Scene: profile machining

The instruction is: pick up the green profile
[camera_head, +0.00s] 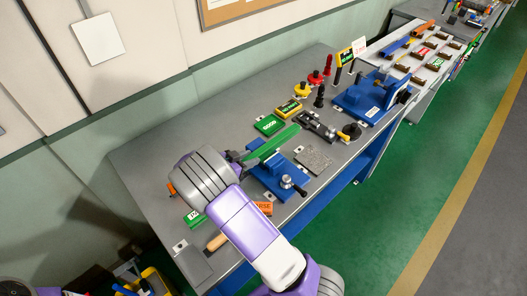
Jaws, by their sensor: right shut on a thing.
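The green profile (272,142) is a long green bar above the grey workbench, slanting up to the right over a blue fixture. My right gripper (242,156) is at its left end and shut on it, mostly hidden behind my grey and purple wrist. I cannot tell whether the profile still touches the blue fixture (275,178) under it. My left gripper is not in view.
The grey workbench (150,152) also carries a green box (268,125), a yellow-black box (289,108), a grey plate (314,160), a black clamp (318,126) and a larger blue vise (362,98). A wall stands behind; green floor (400,180) lies to the right.

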